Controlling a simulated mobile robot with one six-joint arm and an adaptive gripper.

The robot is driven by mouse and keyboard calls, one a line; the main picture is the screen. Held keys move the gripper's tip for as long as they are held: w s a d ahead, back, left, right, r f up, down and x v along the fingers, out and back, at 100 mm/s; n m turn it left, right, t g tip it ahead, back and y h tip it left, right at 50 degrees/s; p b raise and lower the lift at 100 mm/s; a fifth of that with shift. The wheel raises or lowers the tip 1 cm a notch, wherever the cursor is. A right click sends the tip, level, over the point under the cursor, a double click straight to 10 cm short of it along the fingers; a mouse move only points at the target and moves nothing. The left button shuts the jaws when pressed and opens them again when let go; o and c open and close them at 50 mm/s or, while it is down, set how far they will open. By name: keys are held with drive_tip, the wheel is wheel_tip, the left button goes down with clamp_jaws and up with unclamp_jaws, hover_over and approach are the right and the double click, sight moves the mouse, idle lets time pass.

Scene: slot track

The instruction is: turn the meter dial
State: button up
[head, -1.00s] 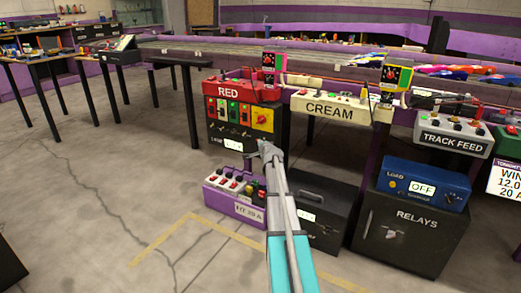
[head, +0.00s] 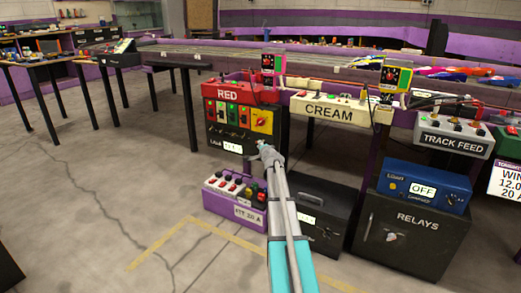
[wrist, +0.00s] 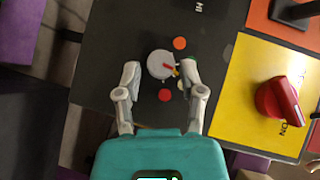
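A round light-grey dial (wrist: 161,64) with a red pointer sits on a dark panel (wrist: 110,50) in the wrist view. An orange dot and a red dot flank it. My gripper (wrist: 160,72) is open, with one finger on each side of the dial. I cannot tell whether a finger touches it. In the head view my gripper (head: 266,150) is at the lower right of the dark panel (head: 218,136) under the RED box, and the dial is too small or hidden to make out there.
A yellow panel with a red rotary switch (wrist: 278,100) lies right of the dial in the wrist view. A purple switch box (head: 234,205) stands below my gripper in the head view. A blue load box (head: 425,188) sits on the relays cabinet (head: 410,240). Open floor lies left.

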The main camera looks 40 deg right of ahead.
drive_tip(key=shift+o, duration=0.3)
drive_tip(key=shift+a, duration=0.15)
drive_tip(key=s+a+r+n+g+y+p, duration=0.15)
drive_tip(key=a+n+p, duration=0.25)
drive_tip(key=a, duration=0.7)
drive_tip(key=s+a+n+g+y+p, duration=0.2)
drive_tip(key=a+n+y+p, duration=0.1)
drive_tip(key=a, duration=0.8)
drive_tip(key=s+a+n+g+y+p, duration=0.2)
drive_tip(key=a+n+y+p, duration=0.15)
drive_tip(key=a, duration=0.75)
drive_tip(key=s+a+r+n+g+p, duration=0.2)
drive_tip(key=s+a+n+g+p, duration=0.2)
drive_tip(key=s+a, duration=0.5)
drive_tip(key=s+a+r+n+g+h+p, duration=0.1)
drive_tip(key=s+a+r+n+g+p, duration=0.2)
drive_tip(key=s+a, duration=0.7)
drive_tip(key=s+n+g+p, duration=0.1)
drive_tip(key=s+n+p, duration=0.1)
drive_tip(key=s, duration=0.3)
drive_tip(key=shift+a+n+g+h+p, duration=0.2)
drive_tip(key=shift+n+g+h+p, duration=0.15)
drive_tip(key=shift+p, duration=0.45)
